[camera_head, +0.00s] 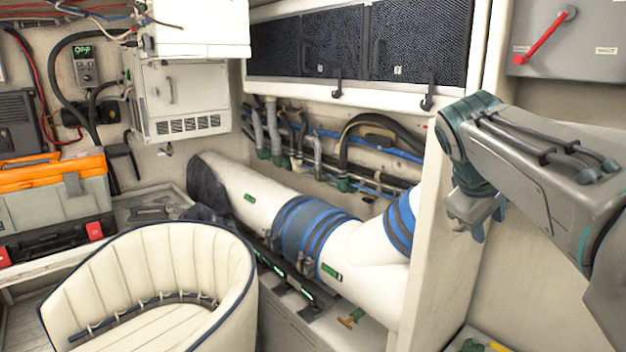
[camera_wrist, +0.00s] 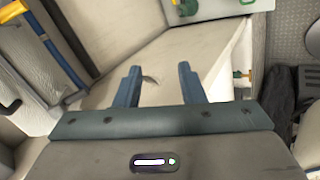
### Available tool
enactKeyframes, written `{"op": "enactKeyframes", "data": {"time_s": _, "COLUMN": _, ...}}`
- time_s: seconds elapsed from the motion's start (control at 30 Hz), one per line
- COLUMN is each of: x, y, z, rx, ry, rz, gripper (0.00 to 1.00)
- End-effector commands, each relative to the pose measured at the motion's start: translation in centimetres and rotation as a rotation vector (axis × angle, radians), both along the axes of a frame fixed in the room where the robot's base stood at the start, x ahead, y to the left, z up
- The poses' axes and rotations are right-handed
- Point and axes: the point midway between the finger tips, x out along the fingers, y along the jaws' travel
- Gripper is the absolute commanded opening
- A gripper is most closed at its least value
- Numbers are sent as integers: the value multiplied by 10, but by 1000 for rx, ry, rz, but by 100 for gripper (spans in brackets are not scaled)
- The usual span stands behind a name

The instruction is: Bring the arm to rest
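My arm reaches in from the right edge of the head view, bent at a teal joint. My gripper (camera_head: 476,222) hangs below that joint, beside the edge of a pale upright panel (camera_head: 440,250). In the wrist view, the two blue fingers of my gripper (camera_wrist: 160,84) stand apart with nothing between them. A pale surface shows beyond the fingertips. The gripper appears to hold nothing. I cannot tell exactly how far the fingers are from the panel.
A cream padded seat (camera_head: 150,290) stands at the lower left. An orange-and-grey toolbox (camera_head: 55,190) is behind it. A large white duct with blue straps (camera_head: 315,235) runs across the middle. A grey switch box with a red lever (camera_head: 560,45) is at the upper right.

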Motion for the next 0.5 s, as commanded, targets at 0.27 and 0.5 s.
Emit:
{"op": "enactKeyframes", "data": {"time_s": 0.27, "x": -63, "y": 69, "z": -109, "rx": 326, "ry": -2, "rz": -87, "gripper": 36}}
{"op": "enactKeyframes", "data": {"time_s": 0.5, "x": -124, "y": 117, "z": -188, "rx": 537, "ry": 11, "rz": -239, "gripper": 36}}
